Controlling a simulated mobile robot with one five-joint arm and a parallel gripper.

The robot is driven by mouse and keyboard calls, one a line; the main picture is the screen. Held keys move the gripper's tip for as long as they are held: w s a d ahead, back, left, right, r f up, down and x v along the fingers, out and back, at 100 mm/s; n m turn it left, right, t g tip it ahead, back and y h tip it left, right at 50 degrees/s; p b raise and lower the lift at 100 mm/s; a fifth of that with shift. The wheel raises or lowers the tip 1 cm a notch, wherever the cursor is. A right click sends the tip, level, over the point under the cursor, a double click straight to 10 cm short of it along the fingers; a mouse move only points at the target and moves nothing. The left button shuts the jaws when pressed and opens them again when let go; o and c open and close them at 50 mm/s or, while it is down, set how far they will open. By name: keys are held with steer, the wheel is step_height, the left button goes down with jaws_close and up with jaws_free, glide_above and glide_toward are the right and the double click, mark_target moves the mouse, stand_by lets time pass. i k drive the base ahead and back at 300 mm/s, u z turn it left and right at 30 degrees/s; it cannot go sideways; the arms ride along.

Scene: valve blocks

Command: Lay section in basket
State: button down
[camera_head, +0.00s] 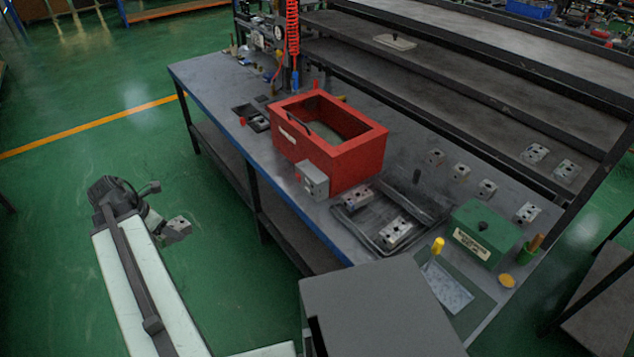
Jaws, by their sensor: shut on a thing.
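My gripper (160,221) is at the left, over the green floor and well to the left of the workbench. It is shut on a grey metal section (178,230), a small block with dark holes. The fingers partly hide its near side. A black shallow basket or tray (376,249) lies on the bench at the right, with grey metal sections (396,232) in it. A red open-topped box (345,160) stands behind it on the bench. Which of these two is the basket, I cannot tell for sure.
The workbench (205,85) has a blue front edge. A grey box (313,180) is at the red box's front. A green box (483,232) and several loose metal blocks (460,171) stand at the right. A grey surface (375,305) fills the lower middle. The floor between arm and bench is clear.

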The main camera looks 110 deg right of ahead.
mark_target(395, 185)
steer(key=u, duration=4.2)
steer(key=k, duration=0.45)
steer(key=u, duration=5.9)
